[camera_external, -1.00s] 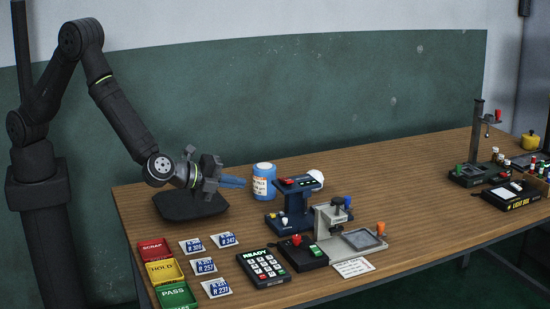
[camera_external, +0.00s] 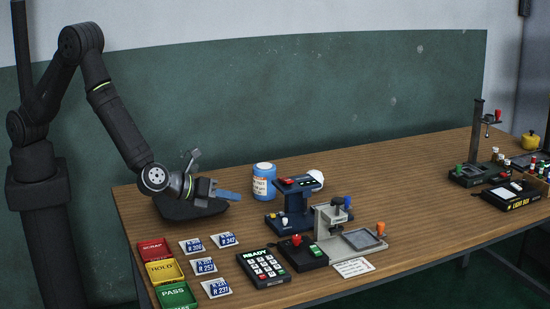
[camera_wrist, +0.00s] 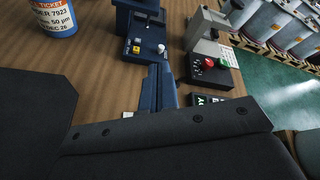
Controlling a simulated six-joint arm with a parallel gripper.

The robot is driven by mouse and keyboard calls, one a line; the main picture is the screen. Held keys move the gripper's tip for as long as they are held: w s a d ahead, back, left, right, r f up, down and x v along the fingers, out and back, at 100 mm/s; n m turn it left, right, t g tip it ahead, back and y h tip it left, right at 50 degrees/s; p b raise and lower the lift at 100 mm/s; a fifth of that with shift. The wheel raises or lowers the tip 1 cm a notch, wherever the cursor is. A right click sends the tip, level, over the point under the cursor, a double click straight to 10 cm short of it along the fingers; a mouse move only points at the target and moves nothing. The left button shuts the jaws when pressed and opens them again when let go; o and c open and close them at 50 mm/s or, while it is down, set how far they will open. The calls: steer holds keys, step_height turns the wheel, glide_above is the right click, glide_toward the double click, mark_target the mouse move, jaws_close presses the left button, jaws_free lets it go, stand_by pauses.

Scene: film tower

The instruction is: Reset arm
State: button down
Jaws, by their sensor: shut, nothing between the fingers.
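My gripper (camera_external: 228,195) is above the left part of the wooden table, with its blue fingers pointing right. In the wrist view its fingers (camera_wrist: 158,84) lie together, with nothing between them. The fingertips are left of the blue-and-white bottle (camera_external: 263,182) and the dark blue device (camera_external: 295,202), apart from both in the external view.
Red, yellow and green trays (camera_external: 163,270) stand at the front left, beside several labelled cards (camera_external: 207,265). A READY keypad (camera_external: 264,268) and a grey fixture (camera_external: 350,238) stand at the front middle. The table's middle right (camera_external: 420,185) is clear.

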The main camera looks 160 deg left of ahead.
steer(key=shift+d+f+m, duration=0.1)
steer(key=shift+f+m, duration=0.1)
steer(key=shift+m, duration=0.3)
